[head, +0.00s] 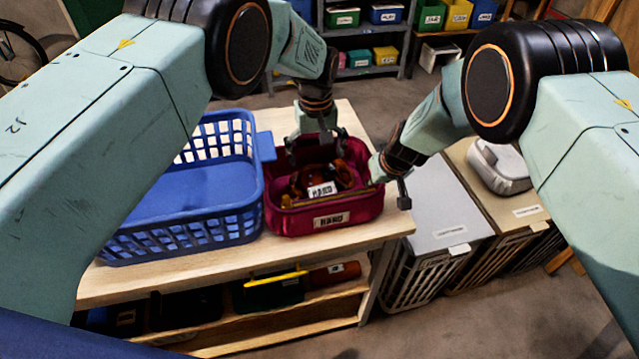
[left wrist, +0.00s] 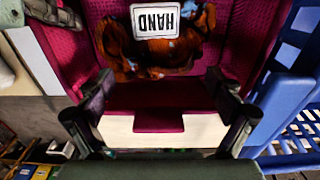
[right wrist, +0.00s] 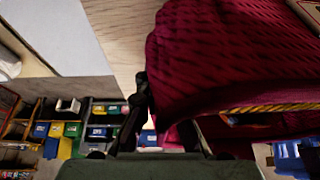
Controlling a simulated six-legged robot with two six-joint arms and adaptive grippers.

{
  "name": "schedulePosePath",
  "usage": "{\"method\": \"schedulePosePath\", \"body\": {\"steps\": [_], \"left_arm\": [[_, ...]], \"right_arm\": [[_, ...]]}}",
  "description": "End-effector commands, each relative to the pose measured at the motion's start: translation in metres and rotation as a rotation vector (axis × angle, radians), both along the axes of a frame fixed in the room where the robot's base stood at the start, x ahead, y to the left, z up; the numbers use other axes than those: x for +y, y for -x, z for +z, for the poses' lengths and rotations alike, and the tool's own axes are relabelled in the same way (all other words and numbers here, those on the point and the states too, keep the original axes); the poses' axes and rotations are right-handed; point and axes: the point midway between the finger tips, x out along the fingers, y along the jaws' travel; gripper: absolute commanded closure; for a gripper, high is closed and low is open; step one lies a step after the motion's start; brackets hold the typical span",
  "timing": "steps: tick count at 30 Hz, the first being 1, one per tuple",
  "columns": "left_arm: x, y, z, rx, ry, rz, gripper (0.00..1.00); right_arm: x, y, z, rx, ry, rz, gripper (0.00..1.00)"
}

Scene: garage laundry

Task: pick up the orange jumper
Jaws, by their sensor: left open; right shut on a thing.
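The orange jumper (head: 345,178) lies bunched in a crimson basket (head: 285,222) on the wooden bench. A white tag reading HAND lies on it, and dark patches show among its orange folds in the left wrist view (left wrist: 118,48). My left gripper (head: 318,143) is open and empty above the basket's far side, its fingers pointing down, apart from the jumper. My right gripper (head: 388,185) is shut on the right wall of the crimson basket, which fills much of the right wrist view (right wrist: 225,65). One right finger is hidden behind that wall.
An empty blue basket (head: 185,232) stands close left of the crimson one. Lidded hampers (head: 440,215) stand right of the bench (head: 130,280), one with a grey-white box (head: 500,165) on top. Shelves with coloured bins (head: 343,17) are at the back. A lower shelf holds more items.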

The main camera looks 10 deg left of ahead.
Motion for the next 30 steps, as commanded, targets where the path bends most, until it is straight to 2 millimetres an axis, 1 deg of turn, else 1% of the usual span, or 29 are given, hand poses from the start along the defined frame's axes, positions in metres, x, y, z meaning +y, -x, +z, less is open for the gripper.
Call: {"method": "schedulePosePath", "body": {"steps": [9, 12, 21, 30], "left_arm": [[-0.004, -0.003, -0.039, 0.002, 0.0, 0.0, 0.08], [-0.004, -0.003, -0.048, 0.001, 0.0, 0.0, 0.08], [-0.004, -0.004, -0.051, 0.0, 0.0, 0.0, 0.08], [-0.004, -0.003, -0.051, 0.0, 0.0, 0.0, 0.33]], "right_arm": [[0.0, 0.0, 0.001, -0.001, 0.0, 0.0, 1.0], [0.0, 0.0, 0.001, -0.001, 0.0, 0.0, 1.0], [0.0, 0.0, 0.001, -0.001, 0.0, 0.0, 1.0], [0.0, 0.0, 0.001, -0.001, 0.0, 0.0, 1.0]]}}
